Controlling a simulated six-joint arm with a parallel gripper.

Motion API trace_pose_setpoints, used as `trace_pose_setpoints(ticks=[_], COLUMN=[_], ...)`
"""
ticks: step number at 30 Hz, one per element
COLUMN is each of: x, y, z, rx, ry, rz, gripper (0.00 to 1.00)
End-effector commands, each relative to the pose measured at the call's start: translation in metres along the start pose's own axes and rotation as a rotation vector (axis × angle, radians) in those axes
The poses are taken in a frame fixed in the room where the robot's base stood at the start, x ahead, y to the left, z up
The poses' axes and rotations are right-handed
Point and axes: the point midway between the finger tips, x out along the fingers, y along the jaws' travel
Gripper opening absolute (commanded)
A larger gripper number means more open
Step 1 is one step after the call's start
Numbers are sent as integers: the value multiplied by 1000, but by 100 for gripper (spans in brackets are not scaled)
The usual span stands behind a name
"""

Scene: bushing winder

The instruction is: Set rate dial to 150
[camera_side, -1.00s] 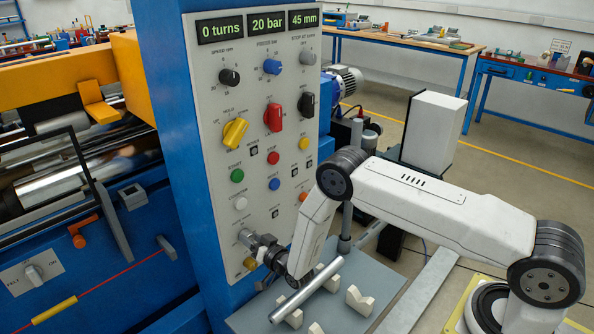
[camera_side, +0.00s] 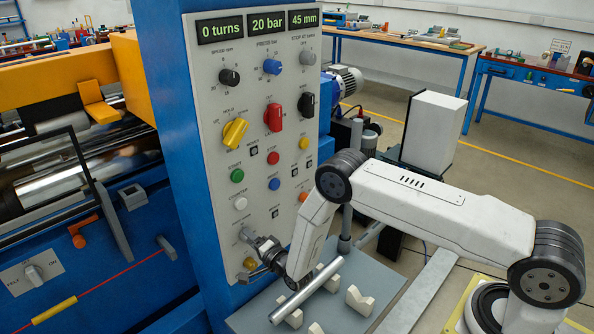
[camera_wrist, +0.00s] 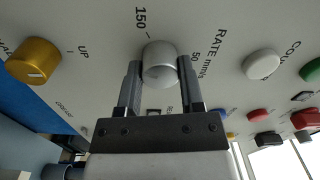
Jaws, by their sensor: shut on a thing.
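The rate dial is a silver-grey round knob (camera_wrist: 162,68) on the panel, seen close in the wrist view. The mark 150 is printed above and left of it, and 50 to its right, by the words RATE mm/s. My gripper (camera_wrist: 160,66) has one finger on each side of the knob and is shut on it. I cannot make out the knob's pointer line. In the side view my gripper (camera_side: 250,255) is at the lower part of the panel, and the dial (camera_side: 246,234) shows partly beside it.
A gold knob (camera_wrist: 33,61) marked UP sits to the left in the wrist view, and a white button (camera_wrist: 262,64) to the right. In the side view a metal bar (camera_side: 305,291) lies on cream V-blocks on a grey table (camera_side: 366,277), close below my wrist.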

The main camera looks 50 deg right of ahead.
Motion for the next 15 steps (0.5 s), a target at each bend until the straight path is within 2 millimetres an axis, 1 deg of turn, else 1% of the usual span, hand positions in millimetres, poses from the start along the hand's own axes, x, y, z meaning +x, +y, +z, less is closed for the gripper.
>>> trace_pose_setpoints(ticks=[15], x=[0], y=[0], z=[0], rx=[474], ry=[15], rz=[-2], gripper=[0])
